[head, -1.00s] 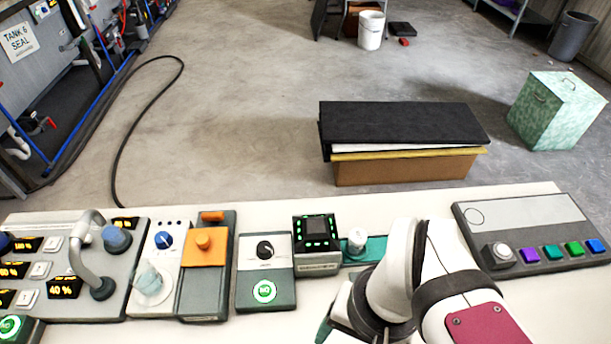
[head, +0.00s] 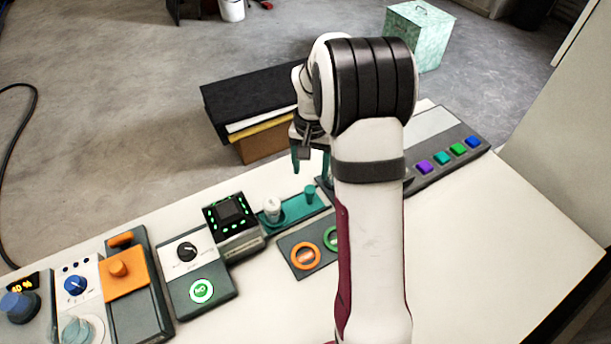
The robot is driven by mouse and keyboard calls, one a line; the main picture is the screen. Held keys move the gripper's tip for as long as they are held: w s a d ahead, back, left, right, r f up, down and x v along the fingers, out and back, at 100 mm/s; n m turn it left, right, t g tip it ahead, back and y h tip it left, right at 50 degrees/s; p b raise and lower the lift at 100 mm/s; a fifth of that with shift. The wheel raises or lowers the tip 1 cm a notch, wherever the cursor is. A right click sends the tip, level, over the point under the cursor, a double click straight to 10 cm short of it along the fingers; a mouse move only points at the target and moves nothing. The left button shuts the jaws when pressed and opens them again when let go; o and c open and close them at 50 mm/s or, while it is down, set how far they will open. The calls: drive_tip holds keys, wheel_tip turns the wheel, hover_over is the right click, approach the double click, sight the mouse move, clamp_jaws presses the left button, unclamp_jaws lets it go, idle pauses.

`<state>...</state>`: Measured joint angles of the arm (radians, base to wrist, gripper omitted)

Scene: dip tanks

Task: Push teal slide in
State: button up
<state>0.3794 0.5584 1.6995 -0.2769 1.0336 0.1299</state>
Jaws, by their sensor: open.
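A teal strip (head: 297,209), which looks like the teal slide, lies on the white table in the head view. A white knob (head: 271,208) stands at its left end and a small teal peg (head: 310,194) at its right. I cannot tell how far in it is. My gripper (head: 311,162) is open and empty, with teal fingertips pointing down. In the picture it is above the strip's right end, apart from it. My arm hides part of the gripper and the table behind it.
A dark box with green lights (head: 231,221) stands left of the strip. A plate with an orange ring (head: 305,256) lies in front. An orange slide (head: 124,274) is farther left. A panel with coloured buttons (head: 443,160) is at the right. The front right table is clear.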

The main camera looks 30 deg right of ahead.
sight(310, 188)
wheel_tip(310, 188, down, 7)
drive_tip(key=shift+r, duration=0.15)
drive_tip(key=shift+c, duration=0.3)
clamp_jaws()
drive_tip(key=shift+r, duration=0.1)
idle(1.0)
